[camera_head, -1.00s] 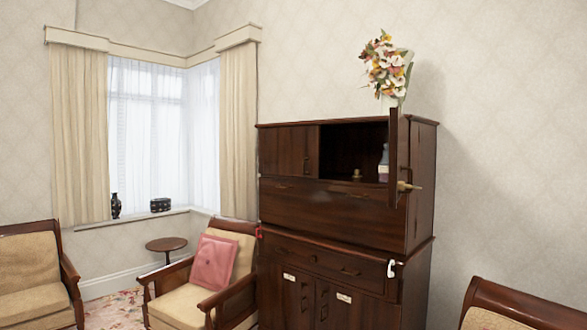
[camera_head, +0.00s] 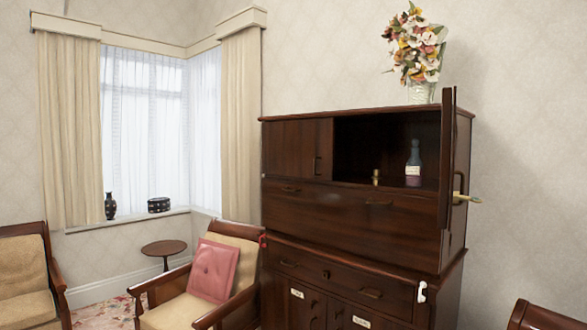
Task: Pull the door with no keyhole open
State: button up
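A dark wooden cabinet (camera_head: 350,222) stands against the wall. Lower doors (camera_head: 312,308) with white labels are shut and cut off by the bottom edge. I cannot make out clearly which doors have keyholes. My gripper is not in view.
A bottle (camera_head: 413,163) and a small brass object (camera_head: 375,177) stand in the open compartment. A flower vase (camera_head: 421,93) is on top. An armchair (camera_head: 210,290) with a pink cushion (camera_head: 214,270) is close on the left. Another chair (camera_head: 540,315) is at lower right.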

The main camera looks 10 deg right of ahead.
aim_at(296, 148)
jog(key=u, duration=0.45)
jog(key=i, duration=1.3)
jog(key=u, duration=0.25)
